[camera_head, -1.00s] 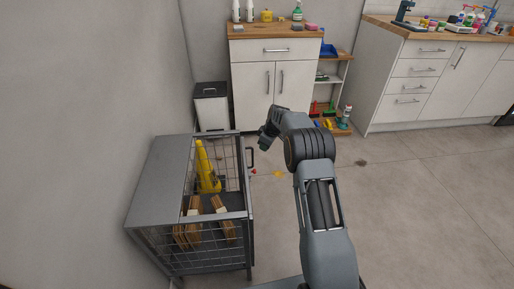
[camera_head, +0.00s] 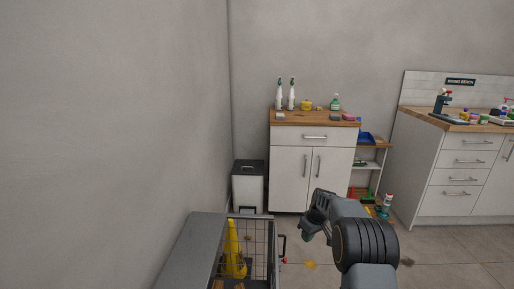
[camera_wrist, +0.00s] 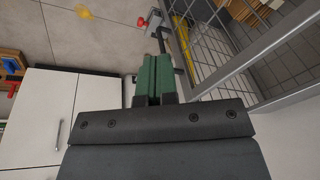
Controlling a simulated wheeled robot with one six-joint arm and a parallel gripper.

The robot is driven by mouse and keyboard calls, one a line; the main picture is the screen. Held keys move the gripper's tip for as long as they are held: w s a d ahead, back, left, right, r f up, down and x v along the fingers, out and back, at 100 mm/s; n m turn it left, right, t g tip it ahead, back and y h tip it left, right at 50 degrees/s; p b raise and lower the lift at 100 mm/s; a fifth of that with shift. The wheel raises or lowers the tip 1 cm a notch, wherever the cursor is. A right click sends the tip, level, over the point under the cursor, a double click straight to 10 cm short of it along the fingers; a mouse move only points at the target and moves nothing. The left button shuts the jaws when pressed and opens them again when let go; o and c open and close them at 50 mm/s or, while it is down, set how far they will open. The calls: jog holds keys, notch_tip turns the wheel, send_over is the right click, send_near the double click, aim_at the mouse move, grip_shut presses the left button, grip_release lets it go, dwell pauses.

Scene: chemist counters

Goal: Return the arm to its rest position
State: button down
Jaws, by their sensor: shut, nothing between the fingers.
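My arm reaches forward from the lower right of the head view, bent at a dark ringed joint. My gripper (camera_head: 307,236) points down, in front of the white cabinet (camera_head: 290,170) and just right of the wire cage cart (camera_head: 268,240). In the wrist view the green fingers (camera_wrist: 153,80) are together with nothing between them. They are close to the cart's handle in that picture; I cannot tell the gap.
The cart holds a yellow cone-like item (camera_head: 234,258). A white bin (camera_head: 248,187) stands behind it. Bottles and sponges stand on the cabinet's wooden top (camera_head: 290,118). A low shelf and drawer counter (camera_head: 450,190) are at right. Small yellow (camera_head: 311,265) and red items lie near the cart.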

jog(key=s+a+r+m+t+h+p, duration=0.1)
jog(key=s+a+r+m+p, duration=0.1)
jog(key=s+r+p, duration=1)
jog(key=s+a+r+m+t+h+p, duration=0.1)
jog(key=s+r+m+p, duration=0.3)
jog(key=s+r+p, duration=0.8)
jog(key=s+r, duration=0.4)
jog(key=r, duration=0.3)
jog(key=s+a+r, duration=0.1)
jog(key=s+r, duration=0.3)
jog(key=r, duration=0.3)
jog(key=shift+s+r+t+p, duration=0.3)
jog(key=shift+s+r+p, duration=0.05)
jog(key=shift+p, duration=0.05)
jog(key=shift+a, duration=0.1)
